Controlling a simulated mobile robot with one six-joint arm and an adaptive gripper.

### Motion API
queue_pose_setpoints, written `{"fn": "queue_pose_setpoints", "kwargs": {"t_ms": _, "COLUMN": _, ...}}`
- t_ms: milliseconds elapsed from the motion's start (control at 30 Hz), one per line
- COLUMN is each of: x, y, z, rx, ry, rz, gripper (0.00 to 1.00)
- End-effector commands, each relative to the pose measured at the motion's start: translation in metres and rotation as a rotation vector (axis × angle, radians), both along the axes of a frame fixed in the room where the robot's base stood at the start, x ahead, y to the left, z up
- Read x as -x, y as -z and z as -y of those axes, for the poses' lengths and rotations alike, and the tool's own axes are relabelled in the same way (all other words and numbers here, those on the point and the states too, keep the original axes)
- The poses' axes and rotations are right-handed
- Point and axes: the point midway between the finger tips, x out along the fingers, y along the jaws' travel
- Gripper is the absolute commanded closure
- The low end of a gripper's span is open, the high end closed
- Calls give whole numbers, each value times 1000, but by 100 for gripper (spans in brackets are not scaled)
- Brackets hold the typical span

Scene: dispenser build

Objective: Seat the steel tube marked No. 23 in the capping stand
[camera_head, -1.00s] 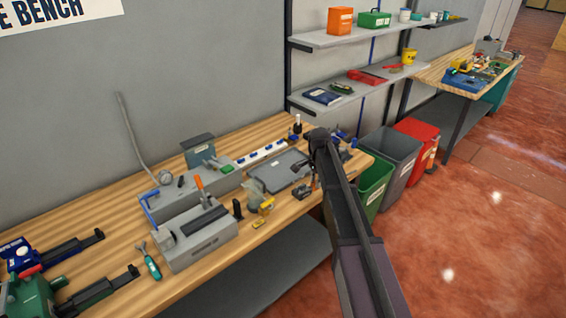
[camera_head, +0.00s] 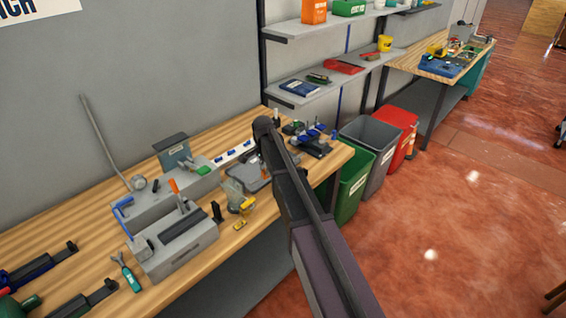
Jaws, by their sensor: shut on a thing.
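My arm reaches from the lower right up over the right part of the wooden bench (camera_head: 75,215). Its dark links cover part of the bench, and I cannot make out my gripper's fingers or anything between them. I cannot pick out the steel tube marked No. 23, and no number is readable at this size. Dark and blue fixtures (camera_head: 312,142) stand at the bench's right end, just right of the arm. I cannot tell whether one of them is the capping stand.
A grey tray (camera_head: 240,172) lies left of my arm, partly covered. A grey machine block (camera_head: 180,245), a white strip with blue marks (camera_head: 232,153) and yellow parts (camera_head: 242,206) are on the bench. Green (camera_head: 354,186), grey (camera_head: 374,146) and red bins (camera_head: 399,124) stand off its right end.

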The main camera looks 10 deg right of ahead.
Motion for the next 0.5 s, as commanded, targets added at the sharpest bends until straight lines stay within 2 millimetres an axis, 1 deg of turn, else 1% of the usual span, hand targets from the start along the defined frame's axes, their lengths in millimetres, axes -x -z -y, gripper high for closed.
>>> {"fn": "queue_pose_setpoints", "kwargs": {"t_ms": 133, "x": 0, "y": 0, "z": 0, "rx": 0, "ry": -1, "rz": 0, "gripper": 100}}
{"fn": "queue_pose_setpoints", "kwargs": {"t_ms": 233, "x": -1, "y": -3, "z": 7, "rx": 0, "ry": -7, "rz": 0, "gripper": 100}}
{"fn": "queue_pose_setpoints", "kwargs": {"t_ms": 367, "x": -2, "y": -10, "z": 26, "rx": 1, "ry": -29, "rz": 1, "gripper": 100}}
{"fn": "queue_pose_setpoints", "kwargs": {"t_ms": 500, "x": -4, "y": -17, "z": 50, "rx": 2, "ry": -61, "rz": 1, "gripper": 100}}
